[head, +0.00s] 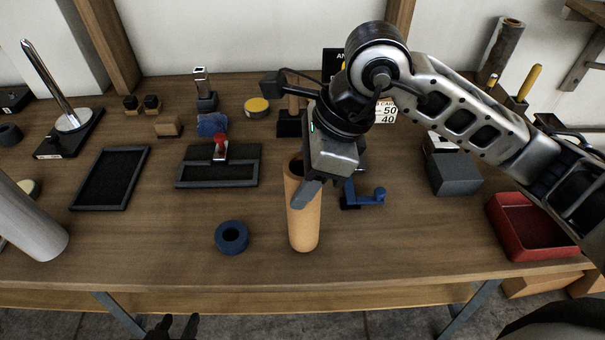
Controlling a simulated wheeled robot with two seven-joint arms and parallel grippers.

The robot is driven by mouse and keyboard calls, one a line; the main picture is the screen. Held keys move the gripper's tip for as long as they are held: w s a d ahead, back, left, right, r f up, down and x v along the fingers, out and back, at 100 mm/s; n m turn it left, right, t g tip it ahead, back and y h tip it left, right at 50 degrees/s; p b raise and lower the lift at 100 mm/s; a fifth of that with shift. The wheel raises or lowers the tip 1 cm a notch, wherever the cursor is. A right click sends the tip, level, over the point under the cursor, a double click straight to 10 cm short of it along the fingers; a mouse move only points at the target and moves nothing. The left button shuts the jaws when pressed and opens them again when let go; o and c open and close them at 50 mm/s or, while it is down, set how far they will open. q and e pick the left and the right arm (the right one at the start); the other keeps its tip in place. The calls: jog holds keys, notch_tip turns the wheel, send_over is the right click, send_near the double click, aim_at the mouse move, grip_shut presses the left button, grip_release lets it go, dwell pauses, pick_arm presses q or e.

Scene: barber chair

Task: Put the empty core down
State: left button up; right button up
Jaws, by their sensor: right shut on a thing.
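The empty core is a tan cardboard tube (303,222), upright, with its dark hollow top end showing. My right gripper (312,182) is shut on the upper rim of the tube, coming from above and the right. The tube's lower end is over the front middle of the wooden bench (390,255); I cannot tell whether it touches the bench top. My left gripper (174,328) shows only as dark fingertips at the bottom edge, below the bench's front edge. They are apart, with nothing visible between them.
A dark blue ring (232,251) lies left of the tube. A blue crank part (377,196) is close behind it on the right. A black tray (110,181), a framed pad with a red knob (220,148) and a red bin (515,212) stand around. The front right is clear.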

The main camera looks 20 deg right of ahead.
jog(key=shift+f, duration=0.25)
jog(key=o, duration=0.8)
jog(key=shift+f+b, duration=0.1)
jog(key=shift+b, duration=0.2)
jog(key=o, duration=0.4)
pick_arm(q)
jog(key=shift+w+r, duration=0.15)
jog(key=shift+r, duration=0.05)
pick_arm(e)
jog(key=shift+o, duration=0.2)
jog(key=shift+r+p, duration=0.3)
jog(key=shift+p, duration=0.05)
pick_arm(q)
jog(key=shift+s+f, duration=0.2)
jog(key=shift+s, duration=0.05)
pick_arm(e)
jog(key=v, duration=1.2)
